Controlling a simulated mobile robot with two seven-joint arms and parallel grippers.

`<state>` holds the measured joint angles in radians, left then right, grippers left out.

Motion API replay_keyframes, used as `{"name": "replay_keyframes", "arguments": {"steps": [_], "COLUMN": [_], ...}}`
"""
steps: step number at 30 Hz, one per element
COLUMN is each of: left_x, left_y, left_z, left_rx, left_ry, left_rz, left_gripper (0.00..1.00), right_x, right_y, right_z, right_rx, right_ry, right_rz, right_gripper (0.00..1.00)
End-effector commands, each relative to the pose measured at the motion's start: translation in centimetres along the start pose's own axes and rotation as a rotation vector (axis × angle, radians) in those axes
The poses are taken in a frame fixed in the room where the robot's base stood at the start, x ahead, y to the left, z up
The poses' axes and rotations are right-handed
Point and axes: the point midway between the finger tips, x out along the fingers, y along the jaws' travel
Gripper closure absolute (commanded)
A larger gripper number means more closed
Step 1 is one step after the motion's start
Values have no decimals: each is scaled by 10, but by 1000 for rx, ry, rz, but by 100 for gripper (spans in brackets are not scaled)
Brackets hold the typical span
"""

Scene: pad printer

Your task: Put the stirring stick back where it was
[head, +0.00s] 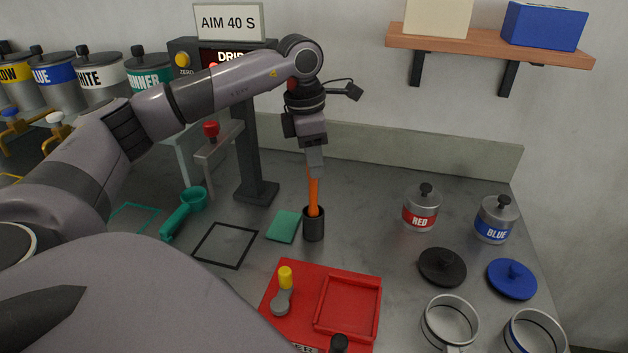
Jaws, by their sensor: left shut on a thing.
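The orange stirring stick (313,192) stands close to upright, its lower end at or inside the mouth of a small black cup (313,229). I cannot tell how deep its tip reaches, because the cup wall hides it. My left gripper (315,168) points down above the cup and is shut on the upper end of the stick. My right gripper does not show.
A green pad (284,226) and a black outlined square (225,245) lie left of the cup. A red tray (348,303) is in front. Red (421,210) and blue (496,221) tins stand right. The dispenser post (248,150) rises behind left.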

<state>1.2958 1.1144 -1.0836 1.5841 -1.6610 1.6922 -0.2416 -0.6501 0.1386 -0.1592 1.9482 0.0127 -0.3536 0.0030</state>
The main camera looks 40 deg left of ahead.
Motion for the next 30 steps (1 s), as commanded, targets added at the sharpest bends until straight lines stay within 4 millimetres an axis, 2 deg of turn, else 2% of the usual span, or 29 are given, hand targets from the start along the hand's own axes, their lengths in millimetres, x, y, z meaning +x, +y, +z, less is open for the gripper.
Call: {"name": "replay_keyframes", "arguments": {"steps": [12,24,25,27,30], "left_x": [47,53,53,52,52], "left_y": [0,0,0,0,0], "left_z": [-6,-7,-7,-6,-6], "left_rx": [0,0,0,1,1], "left_ry": [1,0,0,0,0], "left_rz": [-1,0,0,0,0], "left_gripper": [100,100,71,48,48], "right_x": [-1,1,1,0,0], "right_y": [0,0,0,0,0], "right_z": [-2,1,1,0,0], "right_rx": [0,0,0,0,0], "right_ry": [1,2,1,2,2], "right_rz": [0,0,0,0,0], "right_gripper": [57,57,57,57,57]}}
